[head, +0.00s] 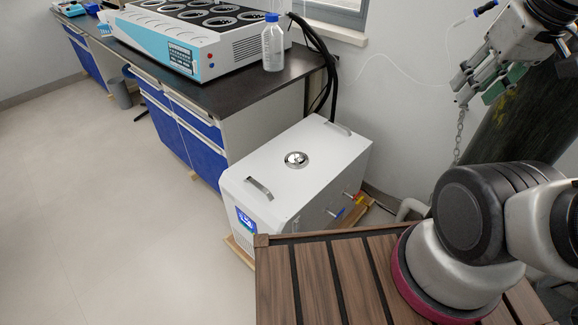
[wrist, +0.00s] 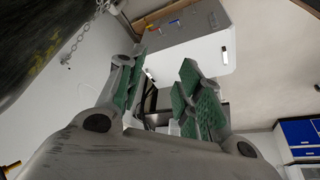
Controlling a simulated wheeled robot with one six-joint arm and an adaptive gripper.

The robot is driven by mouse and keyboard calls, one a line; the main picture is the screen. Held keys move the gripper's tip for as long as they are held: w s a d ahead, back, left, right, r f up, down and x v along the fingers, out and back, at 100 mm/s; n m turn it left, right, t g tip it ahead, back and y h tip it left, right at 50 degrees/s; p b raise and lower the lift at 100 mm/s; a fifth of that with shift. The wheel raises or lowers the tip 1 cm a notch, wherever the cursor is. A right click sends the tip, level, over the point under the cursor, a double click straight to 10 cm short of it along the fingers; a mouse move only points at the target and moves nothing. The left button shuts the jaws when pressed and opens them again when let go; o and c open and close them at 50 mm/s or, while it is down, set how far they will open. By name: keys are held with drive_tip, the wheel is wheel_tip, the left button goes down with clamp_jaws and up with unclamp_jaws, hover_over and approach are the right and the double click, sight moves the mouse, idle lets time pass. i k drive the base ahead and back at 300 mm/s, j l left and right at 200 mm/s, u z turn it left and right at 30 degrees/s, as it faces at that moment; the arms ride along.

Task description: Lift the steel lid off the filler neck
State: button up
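The steel lid (head: 296,159) is a small shiny round disc with a knob. It sits on the filler neck in the middle of the white chiller's top (head: 322,146); the neck itself is hidden under it. My gripper (head: 474,84) is high at the upper right in the head view, well apart from the lid. In the wrist view my gripper (wrist: 156,68) has its green-padded fingers spread, with nothing between them. The white chiller (wrist: 195,52) also shows beyond the fingers there, but I cannot make out the lid.
A dark bench (head: 235,91) with a multi-position distiller (head: 190,36) and a clear bottle (head: 272,45) stands behind. A dark cylinder with a chain (head: 460,135) is at right. Open floor (head: 110,210) lies left.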

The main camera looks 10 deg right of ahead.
sight(295, 160)
drive_tip(key=k+l+u, duration=0.1)
drive_tip(key=l+u, duration=0.15)
drive_tip(key=l, duration=0.15)
drive_tip(key=k+l+u, duration=0.2)
drive_tip(key=l, duration=0.2)
drive_tip(key=k+l+u, duration=0.1)
drive_tip(key=l+u, duration=0.15)
drive_tip(key=l, duration=0.1)
